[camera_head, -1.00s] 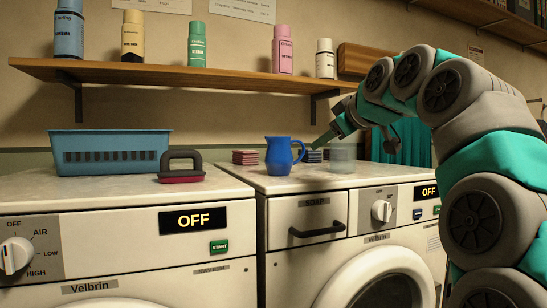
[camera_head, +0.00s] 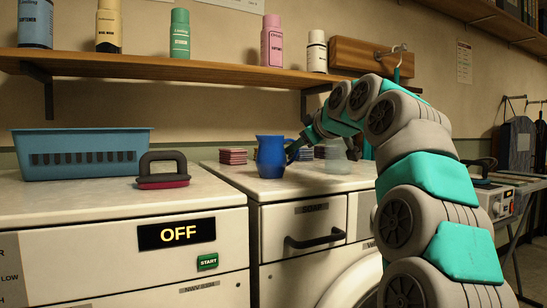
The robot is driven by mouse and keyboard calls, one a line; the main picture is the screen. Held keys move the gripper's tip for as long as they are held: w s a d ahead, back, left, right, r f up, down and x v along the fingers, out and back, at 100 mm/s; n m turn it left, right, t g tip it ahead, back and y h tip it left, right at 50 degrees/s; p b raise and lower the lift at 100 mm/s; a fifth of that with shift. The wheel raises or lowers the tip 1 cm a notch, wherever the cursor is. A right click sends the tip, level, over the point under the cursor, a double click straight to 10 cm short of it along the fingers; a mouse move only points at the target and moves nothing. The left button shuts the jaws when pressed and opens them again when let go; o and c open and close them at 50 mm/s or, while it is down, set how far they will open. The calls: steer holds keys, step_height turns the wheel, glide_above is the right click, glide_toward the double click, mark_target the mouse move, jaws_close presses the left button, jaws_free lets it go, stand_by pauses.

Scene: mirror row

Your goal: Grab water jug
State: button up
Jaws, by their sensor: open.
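The blue water jug (camera_head: 270,158) stands upright on the pale top of the right-hand machine, near its left end. Its handle side faces right, towards my gripper. My gripper (camera_head: 297,147) is open, with its fingers at the jug's right side by the handle. The fingers are small and dark here and partly hide the handle. I cannot tell whether they touch it or surround it.
A clear container (camera_head: 338,161) stands just right of the jug, below my arm. A stack of reddish cloths (camera_head: 233,156) lies behind left. A brush with a dark handle (camera_head: 162,172) and a blue basket (camera_head: 80,155) rest on the left machine. A bottle shelf (camera_head: 165,67) hangs above.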

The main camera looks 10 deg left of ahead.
steer(key=shift+w+a+f, duration=0.3)
steer(key=shift+w+a, duration=0.1)
steer(key=shift+w, duration=0.1)
jaws_close()
steer(key=shift+s+r, duration=0.1)
stand_by(1.0)
